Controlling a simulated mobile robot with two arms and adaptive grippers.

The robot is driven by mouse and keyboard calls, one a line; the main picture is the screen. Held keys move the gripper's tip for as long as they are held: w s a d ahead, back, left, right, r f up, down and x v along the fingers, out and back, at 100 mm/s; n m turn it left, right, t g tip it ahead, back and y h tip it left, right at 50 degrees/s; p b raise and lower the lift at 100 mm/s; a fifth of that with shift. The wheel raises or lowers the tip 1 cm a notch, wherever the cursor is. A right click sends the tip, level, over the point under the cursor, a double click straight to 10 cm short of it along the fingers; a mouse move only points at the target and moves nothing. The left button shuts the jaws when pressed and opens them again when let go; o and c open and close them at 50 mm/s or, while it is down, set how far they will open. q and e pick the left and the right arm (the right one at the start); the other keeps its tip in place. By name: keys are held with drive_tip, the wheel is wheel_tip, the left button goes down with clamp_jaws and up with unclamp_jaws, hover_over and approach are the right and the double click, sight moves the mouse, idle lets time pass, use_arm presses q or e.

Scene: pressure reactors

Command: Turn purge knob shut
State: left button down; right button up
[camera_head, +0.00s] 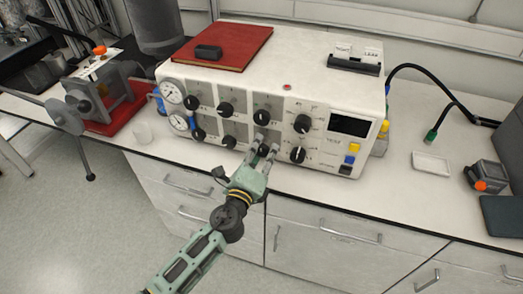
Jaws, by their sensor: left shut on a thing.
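A white control box (325,92) stands on the bench with several black knobs in two rows on its front. My left gripper (262,150) reaches up from below to the lower row of the front panel. It is shut on a dark knob there, which its fingers mostly hide. The labels are too small to read, so I cannot tell from lettering that this is the purge knob, nor which way it points. Another black knob (262,117) sits just above my fingertips. A lower knob (297,155) with a pale pointer line is to their right. My right gripper is out of view.
Two round gauges (171,92) are at the box's left end. A dark display (349,126) and coloured buttons are at its right. A red book (222,47) lies on top. A white tray (431,164) lies on the bench to the right.

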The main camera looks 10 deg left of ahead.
use_arm(q)
drive_tip(key=shift+s+f, duration=0.15)
drive_tip(key=shift+f, duration=0.35)
drive_tip(key=c, duration=1.6)
unclamp_jaws()
drive_tip(key=shift+a, duration=0.1)
drive_tip(key=shift+o, duration=0.4)
drive_tip(key=shift+r, duration=0.1)
drive_tip(key=shift+r, duration=0.15)
drive_tip(key=s+a, duration=0.2)
drive_tip(key=s, duration=0.9)
drive_tip(key=shift+s+a, duration=0.15)
drive_tip(key=shift+s, duration=0.2)
